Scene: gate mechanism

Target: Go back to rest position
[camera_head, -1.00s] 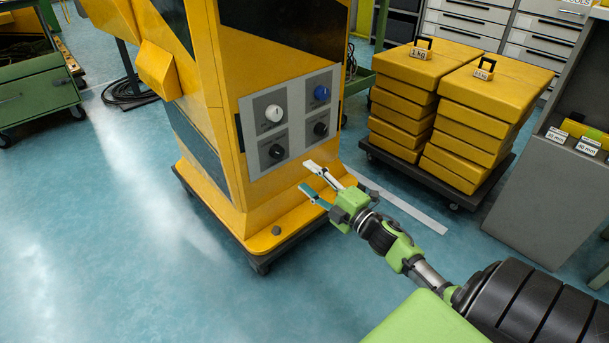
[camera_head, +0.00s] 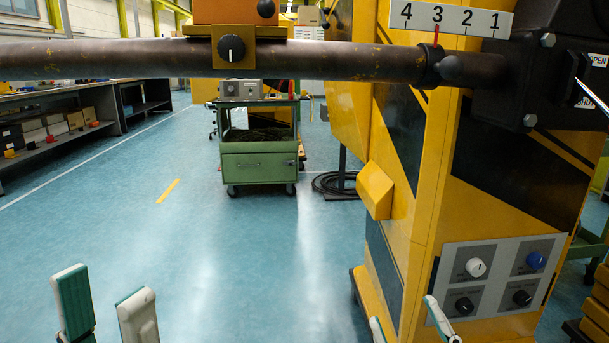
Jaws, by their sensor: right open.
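My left gripper (camera_head: 102,286) is at the bottom left, with its two pale fingers apart and nothing between them. My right gripper (camera_head: 404,312) is at the bottom, right of the middle. Only its fingertips show, apart and empty, in front of the lower part of the yellow gate machine (camera_head: 424,180). The fingertip nearer the knob panel (camera_head: 490,290) overlaps its left edge in the picture. Neither gripper appears to hold anything. The rest of both grippers is outside the frame.
A brown horizontal bar (camera_head: 140,58) crosses the top of the view. A number scale (camera_head: 450,20) has a red mark at 3. A black box (camera_head: 530,60) carries OPEN and SHUT labels. A green cart (camera_head: 258,162) stands behind. The blue floor at left is clear.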

